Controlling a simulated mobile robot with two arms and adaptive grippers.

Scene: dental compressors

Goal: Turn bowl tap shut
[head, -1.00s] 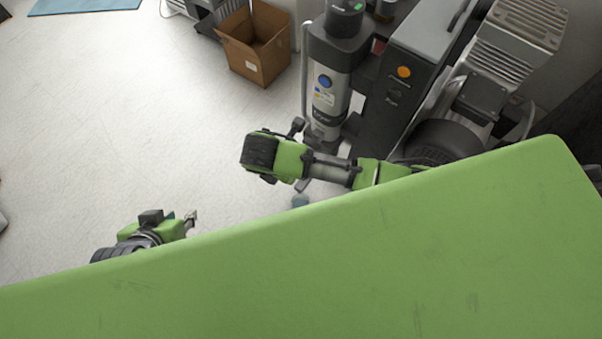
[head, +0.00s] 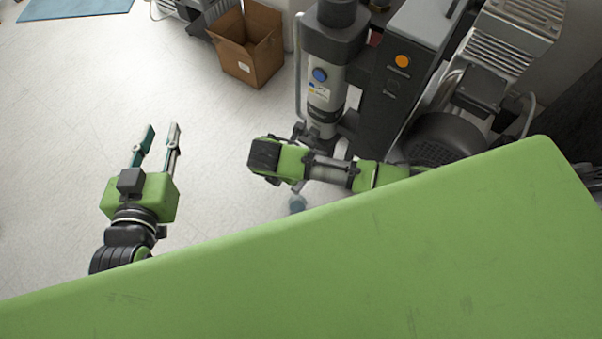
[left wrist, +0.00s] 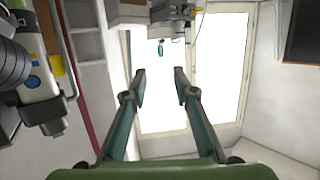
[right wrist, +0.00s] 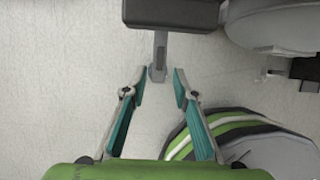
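The grey filter tower (head: 324,92) with a blue dot stands upright at the top centre of the head view. It also shows at the left of the left wrist view (left wrist: 36,85). In the right wrist view a flat grey lever (right wrist: 158,62) sticks out from a dark block. It may be the tap; I cannot tell for sure. My right gripper (right wrist: 160,72) is open, with the lever's end between or just beyond its fingertips, no clear contact. Its fingers are hidden in the head view. My left gripper (head: 161,130) is open and empty over the floor, away from the tower.
A dark cabinet (head: 385,105) with an orange button and a compressor motor (head: 443,140) stand right of the tower. An open cardboard box (head: 252,62) stands behind, left of the tower. A small bluish round thing (head: 297,203) is unclear. The floor at left is free.

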